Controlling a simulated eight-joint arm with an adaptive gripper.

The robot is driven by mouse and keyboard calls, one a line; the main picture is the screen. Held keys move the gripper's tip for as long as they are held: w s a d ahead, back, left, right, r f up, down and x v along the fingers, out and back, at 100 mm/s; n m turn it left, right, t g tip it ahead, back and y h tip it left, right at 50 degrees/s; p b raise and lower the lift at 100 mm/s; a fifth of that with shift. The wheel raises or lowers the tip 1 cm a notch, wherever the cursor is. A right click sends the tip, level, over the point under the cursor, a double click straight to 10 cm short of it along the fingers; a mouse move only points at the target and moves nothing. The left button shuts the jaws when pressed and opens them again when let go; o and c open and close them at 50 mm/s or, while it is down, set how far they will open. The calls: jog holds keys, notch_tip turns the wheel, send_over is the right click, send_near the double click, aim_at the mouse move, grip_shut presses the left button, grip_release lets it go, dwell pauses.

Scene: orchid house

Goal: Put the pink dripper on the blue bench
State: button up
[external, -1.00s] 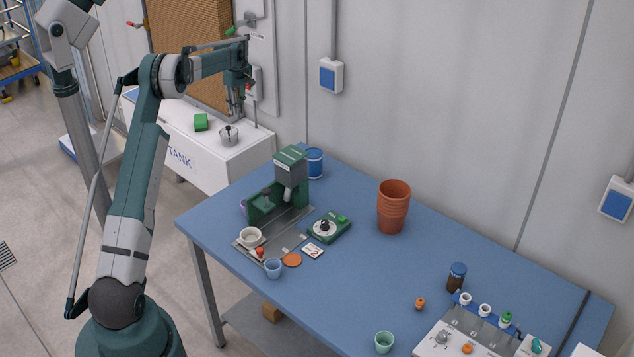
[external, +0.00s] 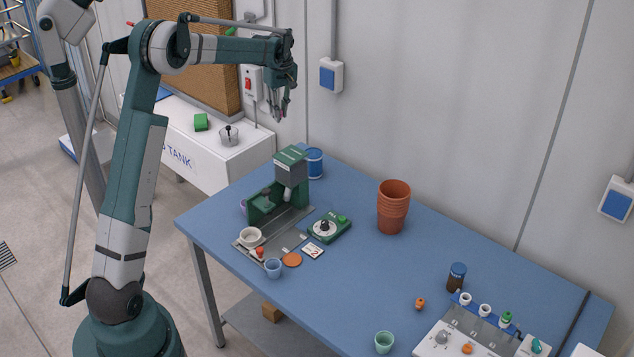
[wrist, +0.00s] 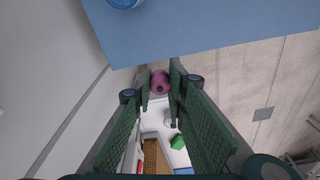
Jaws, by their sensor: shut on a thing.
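A pink dripper (wrist: 160,84) sits between the fingertips of my gripper (wrist: 159,80) in the wrist view, and the gripper is shut on it. In the external view my gripper (external: 279,108) is raised near the wall, above and behind the bench's back-left corner. The dripper is too small there to make out clearly. The blue bench (external: 345,285) fills the middle and right of the external view. Its edge (wrist: 205,30) crosses the top of the wrist view, apart from the dripper.
A green machine (external: 290,165), a blue tin (external: 315,162), a green scale (external: 330,227) and stacked terracotta pots (external: 393,207) stand on the bench. A white tank (external: 190,150) bears a green block (external: 201,122). The bench's middle front is mostly clear.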

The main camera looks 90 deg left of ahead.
jog(key=w+d+r+m+p, duration=0.1)
jog(key=w+d+r+m, duration=0.1)
jog(key=d, duration=1.4)
jog(key=w+d+r+m+p, duration=0.1)
jog(key=w+d+r, duration=0.3)
jog(key=d, duration=1.2)
jog(key=shift+w+d+r+m, duration=0.15)
jog(key=shift+w+d+m, duration=0.3)
jog(key=shift+w, duration=0.6)
jog(key=b, duration=0.2)
send_over(305, 220)
jog(key=f, duration=2.4)
jog(key=shift+d+f, duration=0.2)
jog(key=shift+d, duration=0.05)
jog(key=shift+f, duration=1.85)
jog(key=shift+f+b, duration=0.15)
jog(key=shift+b, duration=0.25)
